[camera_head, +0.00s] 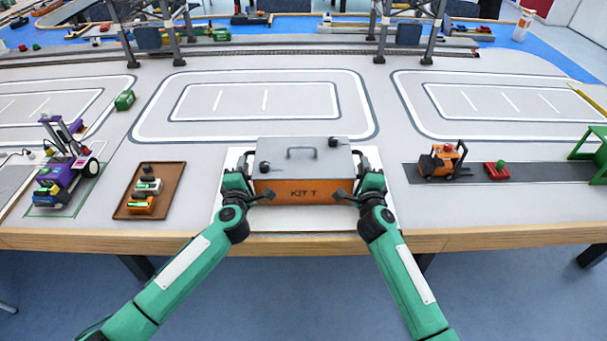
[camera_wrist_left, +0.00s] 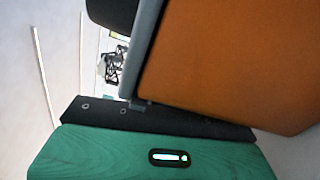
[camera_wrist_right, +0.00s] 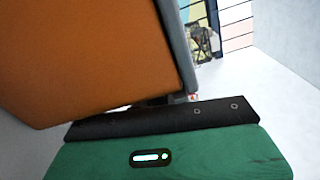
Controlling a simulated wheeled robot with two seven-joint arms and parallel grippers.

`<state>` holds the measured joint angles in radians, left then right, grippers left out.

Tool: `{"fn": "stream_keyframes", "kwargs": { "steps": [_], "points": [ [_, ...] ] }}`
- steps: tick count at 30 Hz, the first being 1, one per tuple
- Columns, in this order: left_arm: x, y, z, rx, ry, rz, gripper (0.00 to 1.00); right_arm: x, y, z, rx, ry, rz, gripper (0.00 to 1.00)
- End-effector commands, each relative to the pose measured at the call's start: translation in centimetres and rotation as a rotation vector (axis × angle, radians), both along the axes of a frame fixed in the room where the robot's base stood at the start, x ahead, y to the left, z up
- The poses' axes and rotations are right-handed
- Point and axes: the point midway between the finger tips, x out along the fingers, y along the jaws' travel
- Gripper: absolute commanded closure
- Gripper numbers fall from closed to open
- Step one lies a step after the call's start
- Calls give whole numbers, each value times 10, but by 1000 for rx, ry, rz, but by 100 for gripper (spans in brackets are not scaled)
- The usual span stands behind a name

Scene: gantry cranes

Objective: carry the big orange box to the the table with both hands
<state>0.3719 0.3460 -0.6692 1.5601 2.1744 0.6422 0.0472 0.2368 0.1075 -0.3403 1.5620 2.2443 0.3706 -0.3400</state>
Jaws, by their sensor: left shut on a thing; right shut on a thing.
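The box's orange wall fills much of the left wrist view (camera_wrist_left: 235,65) and the right wrist view (camera_wrist_right: 85,55). The table (camera_head: 480,215) is pale with a wooden edge.
A brown tray (camera_head: 172,175) with small vehicles lies left of the box. A purple vehicle (camera_head: 67,172) stands further left. An orange forklift (camera_head: 443,160) and a red cart (camera_head: 496,170) stand to the right. Gantry legs (camera_head: 383,35) rise at the back. The marked tabletop behind the box is clear.

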Motion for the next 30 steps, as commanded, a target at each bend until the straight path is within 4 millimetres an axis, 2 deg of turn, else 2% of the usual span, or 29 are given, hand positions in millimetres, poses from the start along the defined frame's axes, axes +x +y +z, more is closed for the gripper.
{"fn": "stream_keyframes", "kwargs": {
  "steps": [21,30],
  "points": [
    [-1,0,-4,-2,6,1,100,0,0,-1,3,2,-1,100],
    [-1,0,4,-2,4,0,100,0,0,7,3,-1,0,100]
  ]
}}
